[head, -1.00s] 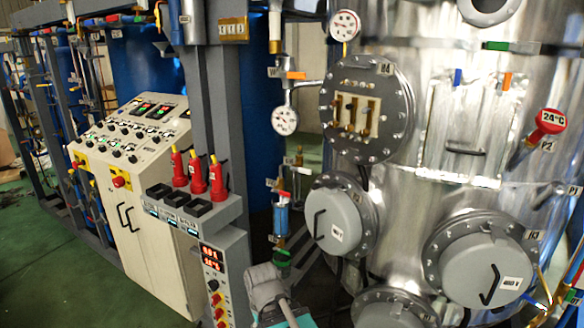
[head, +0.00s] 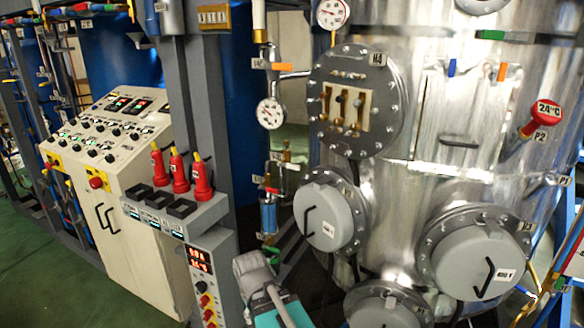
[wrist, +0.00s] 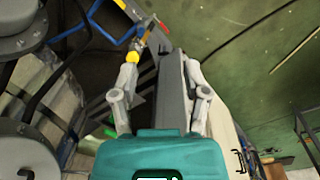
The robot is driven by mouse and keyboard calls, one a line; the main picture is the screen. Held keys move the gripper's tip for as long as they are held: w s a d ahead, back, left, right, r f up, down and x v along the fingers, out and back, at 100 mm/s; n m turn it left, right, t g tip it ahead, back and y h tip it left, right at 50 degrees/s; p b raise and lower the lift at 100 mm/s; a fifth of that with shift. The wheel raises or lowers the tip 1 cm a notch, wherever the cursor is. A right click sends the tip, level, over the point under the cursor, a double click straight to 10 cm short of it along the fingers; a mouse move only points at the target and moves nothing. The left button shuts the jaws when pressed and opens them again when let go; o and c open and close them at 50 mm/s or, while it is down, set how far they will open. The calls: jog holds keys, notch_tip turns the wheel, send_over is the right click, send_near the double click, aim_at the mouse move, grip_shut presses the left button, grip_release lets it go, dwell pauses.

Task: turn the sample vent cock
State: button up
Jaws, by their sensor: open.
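A small sample assembly stands between the grey post and the steel vessel in the head view.
The steel vessel (head: 405,190) with round grey hatches (head: 325,217) fills the right. The grey post carries red-handled switches (head: 178,172) and a display (head: 200,262). A control cabinet (head: 110,140) stands at left. Green floor (head: 40,270) is free at the lower left.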

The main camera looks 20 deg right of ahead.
jog(key=w+d+r+h+p, duration=0.3)
jog(key=w+d+r+h, duration=0.2)
jog(key=w+d+r, duration=0.15)
jog(key=n+t+h+p, duration=0.3)
jog(key=t+h+p, duration=0.2)
jog(key=h+p, duration=0.5)
send_near(292, 168)
jog(key=a+f+h+b, duration=0.1)
jog(key=a+h+b, duration=0.1)
jog(key=a+b, duration=0.1)
jog(key=shift+s+a+f, duration=0.15)
jog(key=shift+s, duration=0.1)
jog(key=x, duration=1.4)
jog(key=shift+s+f, duration=0.1)
jog(key=shift+f, duration=0.1)
grip_shut()
